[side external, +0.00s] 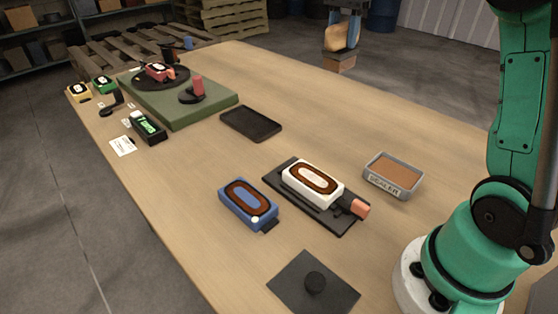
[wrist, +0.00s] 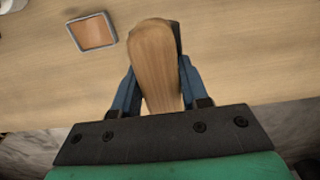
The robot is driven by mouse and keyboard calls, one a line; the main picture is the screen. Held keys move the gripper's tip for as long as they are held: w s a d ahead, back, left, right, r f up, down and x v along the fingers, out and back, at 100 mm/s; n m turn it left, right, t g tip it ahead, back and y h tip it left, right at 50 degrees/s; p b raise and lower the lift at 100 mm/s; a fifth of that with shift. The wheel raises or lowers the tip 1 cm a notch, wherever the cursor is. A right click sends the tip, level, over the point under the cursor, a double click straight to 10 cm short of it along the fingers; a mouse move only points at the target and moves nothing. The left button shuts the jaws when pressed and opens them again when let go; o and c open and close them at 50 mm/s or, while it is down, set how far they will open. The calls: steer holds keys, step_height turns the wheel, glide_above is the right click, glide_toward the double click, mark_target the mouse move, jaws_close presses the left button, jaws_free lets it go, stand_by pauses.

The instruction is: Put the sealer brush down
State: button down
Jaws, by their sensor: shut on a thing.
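The sealer brush (wrist: 155,60) has a light wooden handle that fills the middle of the wrist view. In the side view the brush (side external: 341,37) is high up at the far edge of the table, with a brown block-like lower end (side external: 340,62). My gripper (wrist: 157,90) is shut on the handle, with a blue finger on each side. It also shows in the side view (side external: 342,30). The brush appears raised above the table. A grey tray labelled SEALER (side external: 394,176) with brown contents stands on the table at right; the tray's rim shows in the wrist view (wrist: 70,33).
A white detector (side external: 312,178) lies in a black fixture, with a blue detector (side external: 249,204) left of it. An empty black tray (side external: 251,123) lies mid-table. A green platform (side external: 180,108) with a turntable stands far left. The table's far right is clear.

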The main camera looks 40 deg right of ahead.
step_height(320, 180, down, 19)
steer(key=shift+f, duration=0.2)
stand_by(0.4)
steer(key=shift+c, duration=2.2)
jaws_free()
steer(key=shift+f, duration=0.1)
